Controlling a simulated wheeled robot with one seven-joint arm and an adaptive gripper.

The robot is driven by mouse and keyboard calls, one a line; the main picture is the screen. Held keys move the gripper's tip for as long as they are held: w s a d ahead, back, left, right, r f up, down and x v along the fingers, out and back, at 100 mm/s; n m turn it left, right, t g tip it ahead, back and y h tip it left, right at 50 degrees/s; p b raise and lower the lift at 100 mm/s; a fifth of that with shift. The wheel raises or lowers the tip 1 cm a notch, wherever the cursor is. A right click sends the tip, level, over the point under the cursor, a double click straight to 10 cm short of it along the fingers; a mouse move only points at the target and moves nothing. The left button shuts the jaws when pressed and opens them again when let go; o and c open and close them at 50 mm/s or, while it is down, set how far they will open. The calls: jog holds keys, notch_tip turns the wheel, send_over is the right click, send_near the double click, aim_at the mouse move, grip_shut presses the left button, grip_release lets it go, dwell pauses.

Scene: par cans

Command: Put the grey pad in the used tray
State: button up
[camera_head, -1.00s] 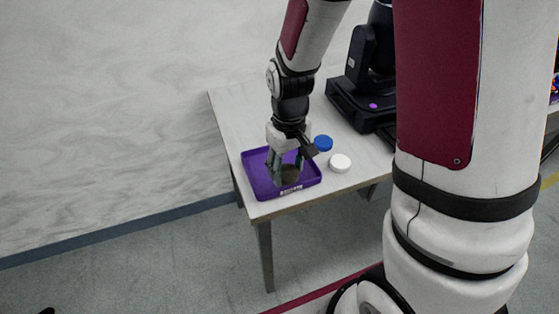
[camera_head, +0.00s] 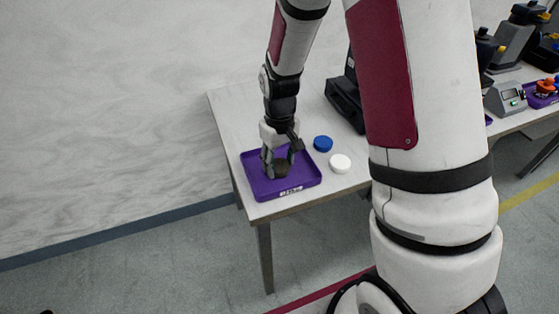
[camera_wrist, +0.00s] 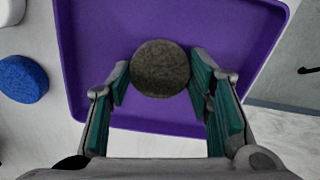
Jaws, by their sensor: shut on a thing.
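The grey pad (camera_wrist: 161,68) is a dark, round, speckled disc between the two fingers of my gripper (camera_wrist: 160,82) in the wrist view. My gripper (camera_head: 281,170) is shut on the pad (camera_head: 282,170) over the purple tray (camera_head: 304,181), inside its rim as seen from the head camera. The tray (camera_wrist: 100,38) fills much of the wrist view behind the pad. It has a small white label on its front wall; I cannot read it. Whether the pad touches the tray floor I cannot tell.
A blue pad (camera_head: 323,143) and a white pad (camera_head: 340,163) lie on the table (camera_head: 232,112) right of the tray. A black stage light (camera_head: 346,100) stands behind them. The tray sits near the table's front left corner.

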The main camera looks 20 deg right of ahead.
aim_at(280, 165)
jog(key=shift+f, duration=0.15)
jog(key=o, duration=0.8)
jog(key=shift+c, duration=0.2)
notch_tip(280, 165, up, 12)
jog(key=r+p, duration=0.1)
jog(key=s+r+m+t, duration=0.1)
jog(key=s+r, duration=0.9)
jog(key=s, duration=0.1)
jog(key=s+r+m+t, duration=0.1)
jog(key=s+r, duration=0.1)
jog(key=s, duration=1.3)
jog(key=shift+s+d+r+t, duration=0.15)
jog(key=shift+r+t, duration=0.2)
jog(key=shift+t, duration=0.05)
